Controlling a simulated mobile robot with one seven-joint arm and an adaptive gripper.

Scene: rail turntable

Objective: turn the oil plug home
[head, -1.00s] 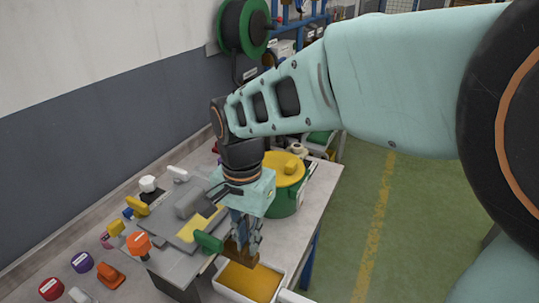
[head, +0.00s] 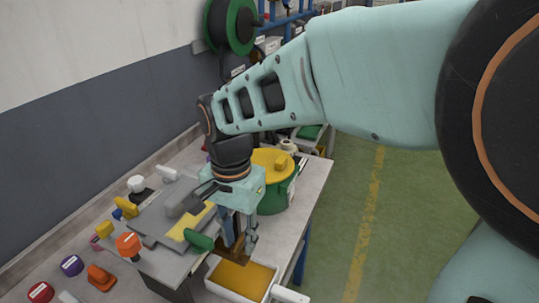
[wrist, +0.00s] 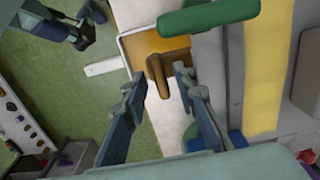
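A brown part with a narrow upright bar, which looks like the oil plug (wrist: 157,78), shows in the wrist view against the orange oil of a white tray (wrist: 188,128). In the head view a brown piece (head: 232,257) sits just under my fingers, beside the grey machine and over the tray's back edge. My gripper (wrist: 160,82) is open, with one finger on each side of the bar and gaps visible. It also shows pointing down in the head view (head: 238,248). How deep the fingertips reach around the bar I cannot tell. The plug's seat is hidden.
A green handle (head: 200,242) sticks out close beside my fingers. The grey machine (head: 160,255) stands left, a green pot with a yellow lid (head: 270,160) behind. Several coloured knobs lie at the bench's left. The green floor (head: 410,200) right is clear.

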